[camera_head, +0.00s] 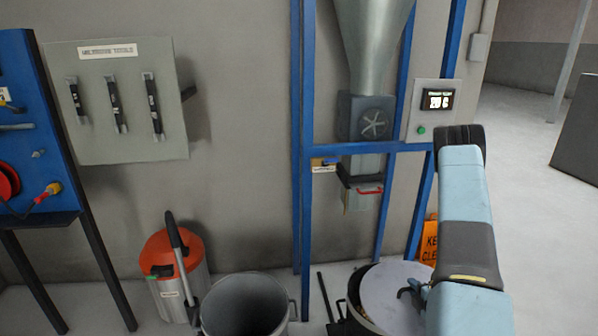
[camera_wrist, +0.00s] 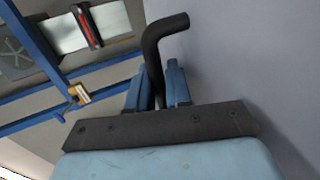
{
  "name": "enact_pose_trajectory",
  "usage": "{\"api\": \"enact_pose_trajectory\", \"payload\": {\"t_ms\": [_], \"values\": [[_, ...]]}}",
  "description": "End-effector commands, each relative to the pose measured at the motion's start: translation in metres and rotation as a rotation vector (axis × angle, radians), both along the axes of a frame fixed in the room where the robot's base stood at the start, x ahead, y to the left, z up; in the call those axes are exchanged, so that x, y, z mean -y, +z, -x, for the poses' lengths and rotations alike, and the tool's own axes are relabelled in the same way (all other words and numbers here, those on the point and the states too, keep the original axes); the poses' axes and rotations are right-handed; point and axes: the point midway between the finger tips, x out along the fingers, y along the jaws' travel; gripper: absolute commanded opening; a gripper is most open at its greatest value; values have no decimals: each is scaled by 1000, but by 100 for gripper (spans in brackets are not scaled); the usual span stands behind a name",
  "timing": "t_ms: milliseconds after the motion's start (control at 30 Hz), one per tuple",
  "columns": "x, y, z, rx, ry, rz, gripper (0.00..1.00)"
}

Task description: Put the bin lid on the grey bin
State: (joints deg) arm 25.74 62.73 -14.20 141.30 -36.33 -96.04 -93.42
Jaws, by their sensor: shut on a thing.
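The bin lid (camera_head: 385,291) is a light grey disc with a black bent handle. It shows over a dark-rimmed bin (camera_head: 353,303) at the bottom right of the head view, leaving part of the opening uncovered at its left. I cannot tell whether it touches the rim. My gripper is mostly hidden behind my arm there; in the wrist view my gripper (camera_wrist: 160,88) has its blue fingers shut on the black lid handle (camera_wrist: 158,45), with the lid's grey face (camera_wrist: 250,65) at right. An open grey bin (camera_head: 238,281) stands to the left, its bottom cut off.
A red-topped canister vacuum (camera_head: 172,268) stands left of the grey bin. Blue frame posts (camera_head: 307,150) and a hopper chute (camera_head: 360,175) with a red handle rise behind the dark-rimmed bin. An orange sign (camera_head: 429,240) and a control box (camera_head: 433,110) are close to my arm.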

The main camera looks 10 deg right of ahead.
Motion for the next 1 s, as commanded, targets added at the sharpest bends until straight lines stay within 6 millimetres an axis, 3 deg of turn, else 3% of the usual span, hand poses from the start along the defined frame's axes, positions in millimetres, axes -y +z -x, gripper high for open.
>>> {"api": "enact_pose_trajectory", "payload": {"t_ms": [167, 533, 800, 1000], "values": [[-28, 6, -29, 5, 6, 14, 0], [-127, 27, -95, 11, -8, 23, 0], [-191, 40, -115, 6, -24, 4, 0], [-210, 43, -118, 3, -31, -3, 0]]}}
